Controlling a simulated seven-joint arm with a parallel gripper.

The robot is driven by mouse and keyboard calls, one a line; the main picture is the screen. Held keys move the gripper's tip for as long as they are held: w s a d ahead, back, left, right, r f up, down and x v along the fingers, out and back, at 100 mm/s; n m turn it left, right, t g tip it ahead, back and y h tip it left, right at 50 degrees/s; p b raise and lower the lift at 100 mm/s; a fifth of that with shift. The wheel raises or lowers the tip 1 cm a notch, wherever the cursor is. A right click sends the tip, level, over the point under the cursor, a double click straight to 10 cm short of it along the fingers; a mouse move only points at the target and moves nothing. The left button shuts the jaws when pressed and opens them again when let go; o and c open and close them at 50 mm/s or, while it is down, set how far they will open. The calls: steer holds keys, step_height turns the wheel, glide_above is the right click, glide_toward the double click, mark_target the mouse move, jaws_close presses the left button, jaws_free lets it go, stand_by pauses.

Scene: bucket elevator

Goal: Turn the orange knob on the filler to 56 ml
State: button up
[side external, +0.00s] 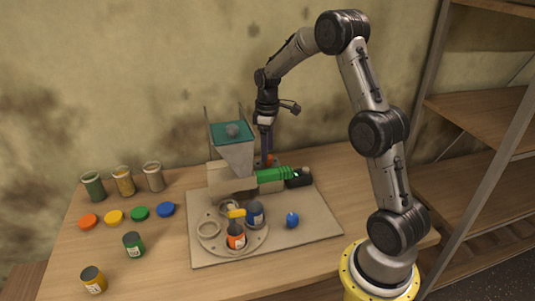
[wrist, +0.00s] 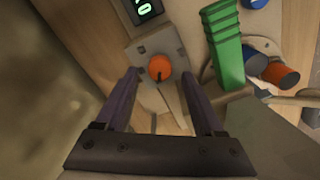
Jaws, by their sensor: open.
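The orange knob (wrist: 158,69) sits on a grey panel of the filler in the wrist view, with a dark pointer mark on its lower part. A small display (wrist: 145,8) with green digits is above it, cut by the frame edge; I cannot read the value fully. My gripper (wrist: 160,75) is open, with its two purple fingers on either side of the knob and apart from it. In the side view the filler (side external: 235,155) has a grey hopper with a teal top, and my gripper (side external: 267,158) points down behind it. The knob is mostly hidden there.
A green ribbed part (side external: 275,175) lies beside the filler. A round carousel (side external: 232,232) holds jars in front of it. A blue knob (side external: 292,220) stands on the base plate (side external: 325,228). Jars and coloured lids stand at the left; wooden shelves (side external: 480,110) are at the right.

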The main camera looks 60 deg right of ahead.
steer(key=shift+f, duration=1.2)
jaws_close()
